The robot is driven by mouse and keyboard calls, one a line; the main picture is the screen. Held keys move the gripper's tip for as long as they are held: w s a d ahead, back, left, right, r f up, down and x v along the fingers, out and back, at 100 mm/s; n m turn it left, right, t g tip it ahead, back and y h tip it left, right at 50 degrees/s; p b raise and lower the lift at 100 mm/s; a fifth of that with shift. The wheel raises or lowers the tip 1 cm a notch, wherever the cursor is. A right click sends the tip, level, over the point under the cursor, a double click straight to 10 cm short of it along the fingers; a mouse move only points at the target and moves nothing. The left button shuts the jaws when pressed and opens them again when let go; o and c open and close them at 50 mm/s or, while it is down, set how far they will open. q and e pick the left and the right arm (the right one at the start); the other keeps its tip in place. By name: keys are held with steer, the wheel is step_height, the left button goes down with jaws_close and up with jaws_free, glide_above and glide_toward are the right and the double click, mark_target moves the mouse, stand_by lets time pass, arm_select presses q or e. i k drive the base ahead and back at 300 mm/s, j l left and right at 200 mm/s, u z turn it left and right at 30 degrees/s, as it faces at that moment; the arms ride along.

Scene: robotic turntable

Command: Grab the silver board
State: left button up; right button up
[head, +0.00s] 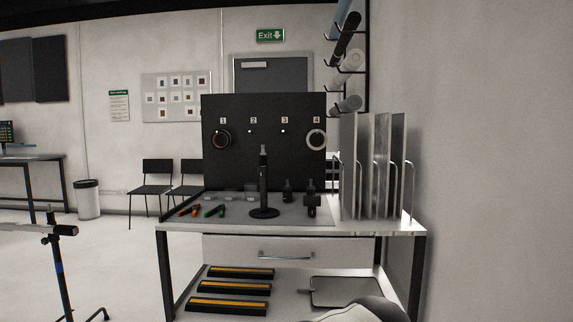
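Several upright flat boards (397,165) in silver and grey tones stand side by side in a wire rack (411,180) at the right end of the workbench. They are seen nearly edge-on and overlap, so I cannot tell which one is the silver board.
The workbench (345,228) holds a black pegboard (264,125) with numbered hooks, a dark stand (264,185) and small tools. A wall (480,150) rises close to the boards on the right. The floor (120,260) left of the bench is mostly clear.

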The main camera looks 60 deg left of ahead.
mark_target(382, 125)
steer(key=u, duration=1.2)
steer(key=i+j+z, duration=0.1)
steer(key=z, duration=0.2)
steer(key=i+j, duration=0.05)
steer(key=i, duration=0.05)
